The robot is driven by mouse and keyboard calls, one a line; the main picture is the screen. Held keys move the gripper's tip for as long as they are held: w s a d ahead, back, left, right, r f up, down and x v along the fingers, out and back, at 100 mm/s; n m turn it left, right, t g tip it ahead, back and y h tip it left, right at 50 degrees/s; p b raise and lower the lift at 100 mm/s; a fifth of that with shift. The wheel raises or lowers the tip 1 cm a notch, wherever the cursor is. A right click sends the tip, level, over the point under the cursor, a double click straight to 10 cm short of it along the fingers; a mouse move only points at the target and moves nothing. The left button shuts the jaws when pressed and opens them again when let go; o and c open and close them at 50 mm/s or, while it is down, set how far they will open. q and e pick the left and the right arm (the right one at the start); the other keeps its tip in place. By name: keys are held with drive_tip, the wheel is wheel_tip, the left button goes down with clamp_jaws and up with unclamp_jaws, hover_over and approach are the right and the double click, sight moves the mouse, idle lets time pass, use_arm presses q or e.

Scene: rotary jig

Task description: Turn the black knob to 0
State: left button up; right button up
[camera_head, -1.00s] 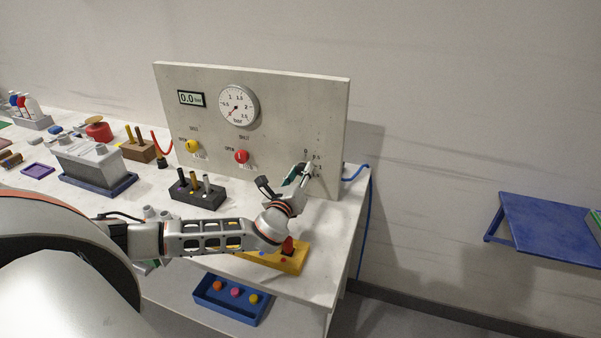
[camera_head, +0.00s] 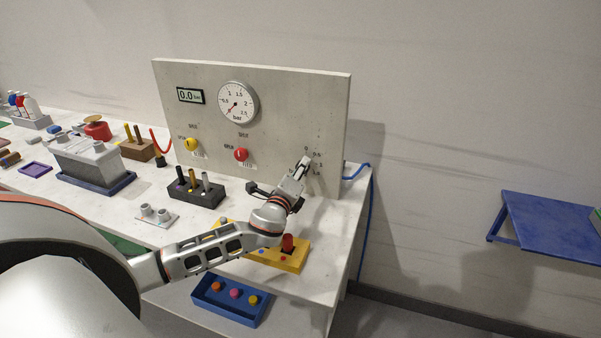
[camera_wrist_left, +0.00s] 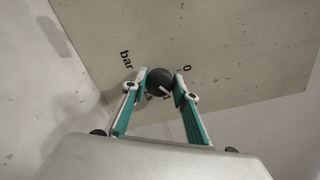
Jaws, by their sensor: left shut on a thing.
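The black knob (camera_wrist_left: 159,80) is on the upright grey panel (camera_head: 290,110), near its lower right corner. In the left wrist view it sits between the two fingertips of my left gripper (camera_wrist_left: 158,88), which is shut on it. A white pointer line on the knob points toward the lower right of that view. The 0 mark and the word bar are printed beside the knob. In the head view my left gripper (camera_head: 304,165) reaches the panel from the front and hides the knob. My right gripper is in neither view.
The panel also carries a dial gauge (camera_head: 238,103), a display (camera_head: 190,96) reading 0.0, a yellow knob (camera_head: 191,144) and a red knob (camera_head: 241,155). A yellow box (camera_head: 292,261) with a red button is under my left arm. A black block (camera_head: 196,192) with pegs stands left.

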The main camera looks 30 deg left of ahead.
use_arm(q)
drive_tip(key=shift+f+n+p, duration=0.15)
drive_tip(key=shift+n+p, duration=0.4)
drive_tip(key=shift+n, duration=4.75)
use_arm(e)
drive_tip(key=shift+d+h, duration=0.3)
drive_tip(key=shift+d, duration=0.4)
use_arm(q)
drive_tip(key=shift+h, duration=0.3)
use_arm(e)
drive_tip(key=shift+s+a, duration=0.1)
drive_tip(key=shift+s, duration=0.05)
use_arm(q)
drive_tip(key=o, duration=1.1)
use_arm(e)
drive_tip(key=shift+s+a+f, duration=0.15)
